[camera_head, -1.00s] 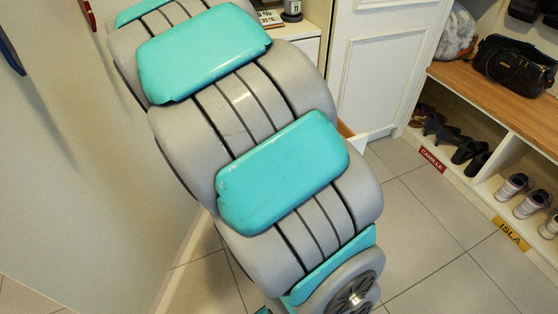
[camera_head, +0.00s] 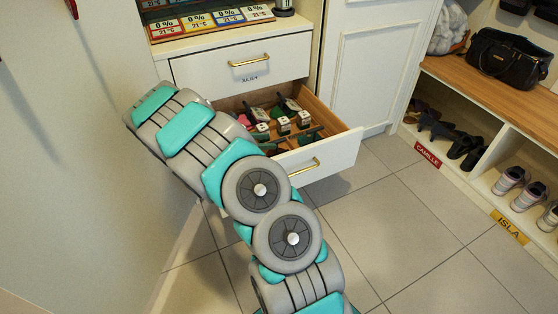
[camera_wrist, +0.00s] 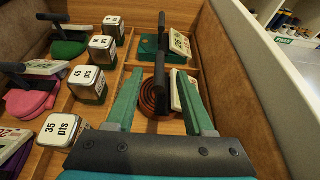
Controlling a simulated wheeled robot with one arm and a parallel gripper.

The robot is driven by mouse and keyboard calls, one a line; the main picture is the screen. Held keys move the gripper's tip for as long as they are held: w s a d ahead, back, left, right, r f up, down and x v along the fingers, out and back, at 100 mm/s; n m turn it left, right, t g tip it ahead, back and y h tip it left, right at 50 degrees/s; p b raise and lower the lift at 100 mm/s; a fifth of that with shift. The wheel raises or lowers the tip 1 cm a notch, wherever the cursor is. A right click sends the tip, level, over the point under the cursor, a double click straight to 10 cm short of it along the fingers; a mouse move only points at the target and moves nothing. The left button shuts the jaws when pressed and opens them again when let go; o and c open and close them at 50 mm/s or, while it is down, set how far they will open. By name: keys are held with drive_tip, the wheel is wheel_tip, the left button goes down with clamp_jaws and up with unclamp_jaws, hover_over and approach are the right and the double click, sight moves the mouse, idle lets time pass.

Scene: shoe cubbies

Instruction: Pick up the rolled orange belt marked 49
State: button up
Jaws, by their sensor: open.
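In the wrist view, a rolled orange-brown belt (camera_wrist: 147,98) lies in a compartment of an open wooden drawer, with a dark upright buckle piece (camera_wrist: 160,68) on it. A pale tag (camera_wrist: 187,92) stands at its right; I cannot read its number. My gripper (camera_wrist: 160,78) is open, its two green fingers pointing into the drawer, one at each side of the belt. The right finger partly covers the tag. I cannot tell whether the fingers touch the belt.
A teal rolled belt (camera_wrist: 148,46) with a tag lies in the compartment beyond. To the left are several price cubes (camera_wrist: 88,82), a pink belt (camera_wrist: 32,102) and a green one (camera_wrist: 68,48). Thin wooden dividers and the drawer's brown side wall (camera_wrist: 235,75) are close.

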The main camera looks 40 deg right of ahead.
sight(278, 141)
drive_tip(key=x, duration=0.7)
drive_tip(key=shift+s+d+f, duration=0.1)
drive_tip(key=shift+d+f, duration=0.1)
drive_tip(key=shift+d, duration=0.1)
clamp_jaws()
idle(1.2)
